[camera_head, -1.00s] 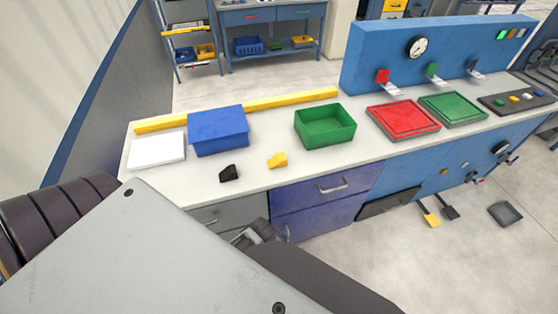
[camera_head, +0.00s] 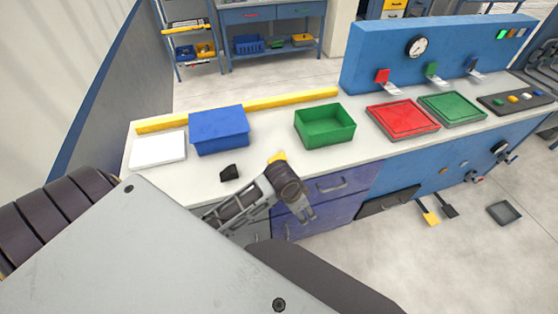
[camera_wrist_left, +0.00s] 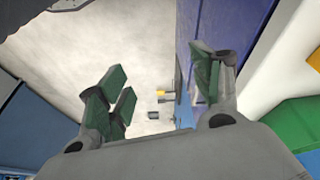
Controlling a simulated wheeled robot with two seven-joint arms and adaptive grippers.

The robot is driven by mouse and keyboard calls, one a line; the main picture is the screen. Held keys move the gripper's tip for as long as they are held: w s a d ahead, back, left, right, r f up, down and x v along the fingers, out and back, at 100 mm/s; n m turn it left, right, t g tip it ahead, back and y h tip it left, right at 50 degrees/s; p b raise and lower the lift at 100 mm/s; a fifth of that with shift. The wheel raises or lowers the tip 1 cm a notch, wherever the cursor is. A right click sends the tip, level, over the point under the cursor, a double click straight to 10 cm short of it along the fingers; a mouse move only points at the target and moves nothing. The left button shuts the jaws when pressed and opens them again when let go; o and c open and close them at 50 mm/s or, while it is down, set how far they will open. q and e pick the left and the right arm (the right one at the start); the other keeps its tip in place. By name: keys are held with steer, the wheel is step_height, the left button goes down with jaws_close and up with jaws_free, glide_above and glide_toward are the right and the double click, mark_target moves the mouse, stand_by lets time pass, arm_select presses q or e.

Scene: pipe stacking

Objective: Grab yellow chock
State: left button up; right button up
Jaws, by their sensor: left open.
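The yellow chock (camera_head: 279,156) lies on the white worktop near its front edge, partly hidden behind my left wrist in the head view. The black chock (camera_head: 229,173) lies to its left. My left gripper (camera_head: 296,217) points down in front of the blue-purple drawers, below and nearer than the yellow chock, apart from it. In the left wrist view my left gripper (camera_wrist_left: 163,86) has its fingers wide apart with nothing between them. A small yellow patch at that view's right edge is too cropped to name. My right gripper does not show.
A blue box (camera_head: 218,131), a green bin (camera_head: 325,126) and a white tray (camera_head: 157,150) stand on the worktop (camera_head: 190,180). A yellow bar (camera_head: 240,107) runs along the back. Red (camera_head: 403,116) and green (camera_head: 452,108) trays sit right. Drawers (camera_head: 338,186) front the bench.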

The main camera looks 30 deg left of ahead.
arm_select(q)
step_height(320, 180, up, 2)
steer(key=w+m, duration=0.2)
step_height(320, 180, up, 12)
steer(key=m+g+y, duration=0.1)
steer(key=g+y, duration=0.1)
steer(key=g, duration=0.1)
glide_above(279, 157)
step_height(279, 157, down, 7)
steer(key=shift+f, duration=1.65)
step_height(279, 157, down, 3)
steer(key=shift+r, duration=0.1)
steer(key=shift+f, duration=0.45)
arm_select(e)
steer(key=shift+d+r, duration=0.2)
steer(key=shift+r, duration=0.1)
